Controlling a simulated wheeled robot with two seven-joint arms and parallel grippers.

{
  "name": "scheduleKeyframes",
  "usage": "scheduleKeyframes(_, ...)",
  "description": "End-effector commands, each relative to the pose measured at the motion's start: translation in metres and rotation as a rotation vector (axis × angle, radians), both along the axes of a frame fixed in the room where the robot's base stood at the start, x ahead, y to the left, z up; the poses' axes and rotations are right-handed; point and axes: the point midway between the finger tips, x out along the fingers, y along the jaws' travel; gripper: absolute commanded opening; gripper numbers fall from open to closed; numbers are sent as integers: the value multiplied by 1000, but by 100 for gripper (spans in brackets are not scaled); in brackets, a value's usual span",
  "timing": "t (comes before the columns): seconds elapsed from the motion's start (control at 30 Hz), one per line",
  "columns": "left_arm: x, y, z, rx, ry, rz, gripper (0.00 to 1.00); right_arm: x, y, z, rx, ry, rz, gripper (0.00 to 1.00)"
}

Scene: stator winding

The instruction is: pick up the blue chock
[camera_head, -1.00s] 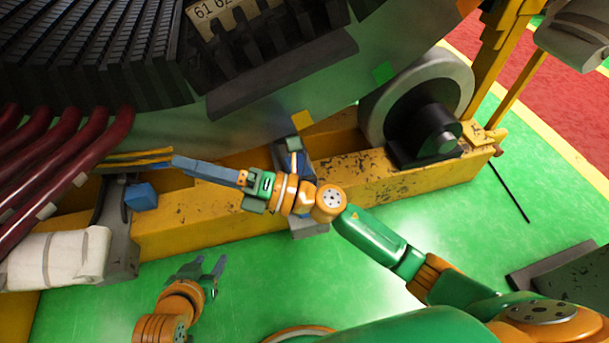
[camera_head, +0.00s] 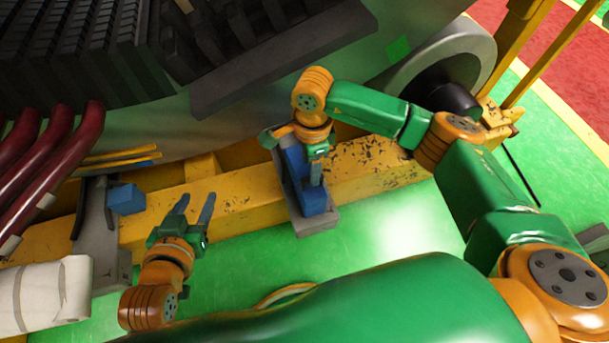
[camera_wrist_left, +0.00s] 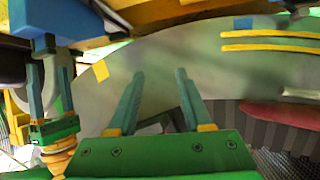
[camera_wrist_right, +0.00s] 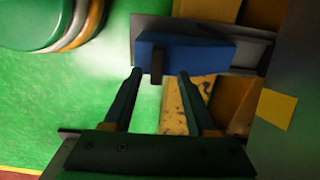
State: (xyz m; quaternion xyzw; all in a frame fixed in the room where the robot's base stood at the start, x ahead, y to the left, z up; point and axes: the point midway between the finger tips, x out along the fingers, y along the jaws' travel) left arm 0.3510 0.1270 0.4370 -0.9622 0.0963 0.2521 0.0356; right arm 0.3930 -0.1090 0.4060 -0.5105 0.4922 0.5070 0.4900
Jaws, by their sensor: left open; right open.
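A blue chock (camera_head: 313,203) sits on a grey bracket (camera_head: 318,224) at the yellow beam, near the middle of the head view. My right gripper (camera_head: 316,180) is over it, fingers pointing down. In the right wrist view the chock (camera_wrist_right: 195,54) lies just beyond the open fingertips (camera_wrist_right: 159,74), with its dark peg between them. The left wrist view also shows the chock (camera_wrist_left: 60,25) beside those fingers. A second blue block (camera_head: 126,199) is on the left bracket. My left gripper (camera_head: 194,205) is open and empty, right of that block.
The yellow beam (camera_head: 240,195) runs behind both brackets. The large grey stator body (camera_head: 240,120) overhangs it, with dark red pipes (camera_head: 60,165) and a white roll (camera_head: 45,295) at left. A grey roller (camera_head: 440,75) stands at right. Green floor (camera_head: 390,220) is open in front.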

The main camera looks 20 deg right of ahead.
Motion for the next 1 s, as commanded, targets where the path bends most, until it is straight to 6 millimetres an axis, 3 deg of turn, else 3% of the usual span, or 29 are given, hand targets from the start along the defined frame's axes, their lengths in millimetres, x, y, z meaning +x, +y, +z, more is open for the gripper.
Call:
scheduleKeyframes(0.17, 12, -5, 20, -23, -124, -8, 50, -1, 0, -10, 3, 1, 0, 57)
scheduleKeyframes(0.4, 29, -16, 76, -86, -429, -31, 50, -3, -2, -29, 5, 1, -1, 57)
scheduleKeyframes(0.7, 22, -25, 146, -164, -784, -59, 50, -4, -3, -50, 6, 1, -2, 57)
scheduleKeyframes(0.83, 17, -26, 161, -183, -864, -65, 50, -4, -3, -55, 6, 1, -1, 57)
scheduleKeyframes(1.0, 15, -26, 166, -188, -886, -66, 50, -4, -3, -55, 6, 1, -1, 57)
